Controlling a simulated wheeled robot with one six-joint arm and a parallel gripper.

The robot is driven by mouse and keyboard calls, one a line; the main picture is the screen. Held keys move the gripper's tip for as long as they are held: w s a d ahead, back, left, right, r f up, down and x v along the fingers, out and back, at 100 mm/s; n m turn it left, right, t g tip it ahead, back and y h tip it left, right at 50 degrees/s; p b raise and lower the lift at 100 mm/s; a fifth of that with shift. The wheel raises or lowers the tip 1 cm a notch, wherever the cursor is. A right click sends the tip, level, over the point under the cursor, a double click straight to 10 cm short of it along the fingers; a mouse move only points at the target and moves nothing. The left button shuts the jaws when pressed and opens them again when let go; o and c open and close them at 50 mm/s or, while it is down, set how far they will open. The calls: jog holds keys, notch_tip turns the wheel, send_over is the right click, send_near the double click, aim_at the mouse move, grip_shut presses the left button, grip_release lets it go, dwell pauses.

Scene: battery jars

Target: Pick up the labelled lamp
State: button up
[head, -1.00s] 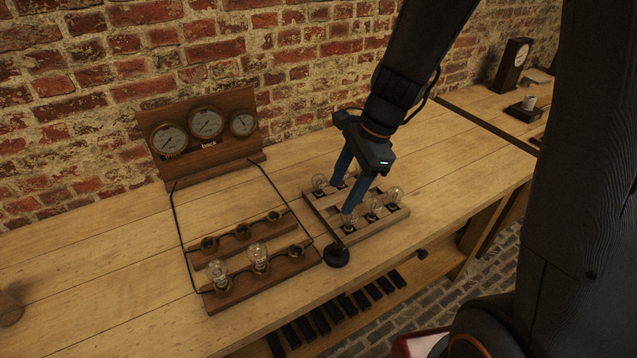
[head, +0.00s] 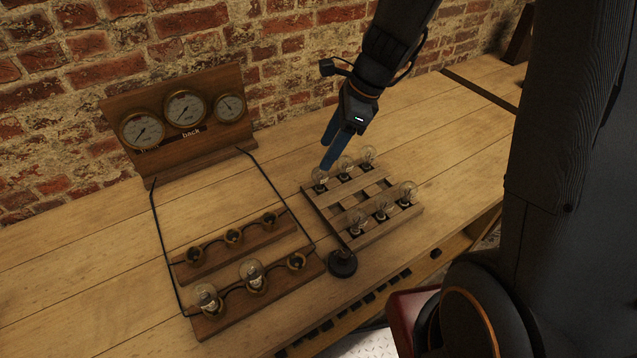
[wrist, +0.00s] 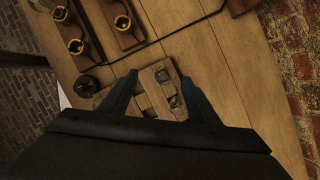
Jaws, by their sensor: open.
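Several clear glass lamps stand in two rows in a slatted wooden rack (head: 347,234). The back row has a left lamp (head: 320,180), a middle lamp (head: 345,165) and a right lamp (head: 367,155). The front row has a left lamp (head: 356,221), a middle lamp (head: 381,209) and a right lamp (head: 408,193). I cannot read a label on any lamp. My gripper (head: 328,154) is open and empty, with its blue fingers close to the back-left lamp in the head view. In the wrist view, my gripper (wrist: 158,78) has its fingers spread over the rack (wrist: 156,92).
A front socket strip (head: 232,310) holds two lamps and one empty socket; a back strip (head: 212,262) has empty sockets. A gauge board (head: 190,145) labelled "back" stands by the brick wall. A black round knob (head: 342,264) sits at the rack's near-left corner. Bare bench lies right.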

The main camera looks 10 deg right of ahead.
aim_at(314, 177)
jog(key=f+b, duration=0.1)
jog(key=w+f+b, duration=0.1)
jog(key=f, duration=0.1)
jog(key=w+f+b, duration=0.1)
jog(key=b, duration=0.1)
jog(key=shift+a+f, duration=0.1)
jog(key=shift+f, duration=0.2)
jog(key=shift+s+x, duration=0.15)
jog(key=shift+x, duration=1.8)
jog(key=shift+s+x, duration=0.1)
jog(key=shift+x, duration=1.85)
jog(key=c, duration=1.2)
